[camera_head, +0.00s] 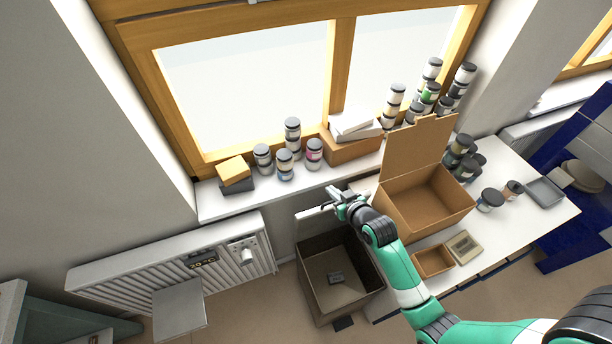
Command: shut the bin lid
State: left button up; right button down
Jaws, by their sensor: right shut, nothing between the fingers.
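The bin (307,285) is a dark, square, open-topped box on the floor beside the table. The lid (312,226) appears to be raised at the bin's far side, near the wall under the sill, with a pale top edge. My right gripper (332,203) is shut and empty, at the upper right end of the raised lid. I cannot tell whether it touches the lid. My left gripper is not in view.
An open cardboard box (425,207) with its flap up stands on the white table (535,222), right of my arm. A small brown tray (433,262) lies in front. Jars line the sill (215,205). A radiator (120,272) stands left of the bin.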

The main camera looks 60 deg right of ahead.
jog(key=s+f+m+g, duration=0.1)
jog(key=s+f, duration=0.2)
jog(key=s, duration=0.2)
jog(key=shift+s+f+b+x, duration=0.2)
jog(key=shift+b+x, duration=0.15)
jog(key=shift+x, duration=1)
jog(key=shift+s+f+b+x, duration=0.1)
jog(key=shift+f+b+x, duration=0.2)
jog(key=shift+x, duration=1.05)
jog(key=shift+s+f+b+x, duration=0.1)
jog(key=shift+b+x, duration=0.3)
jog(key=shift+x, duration=1)
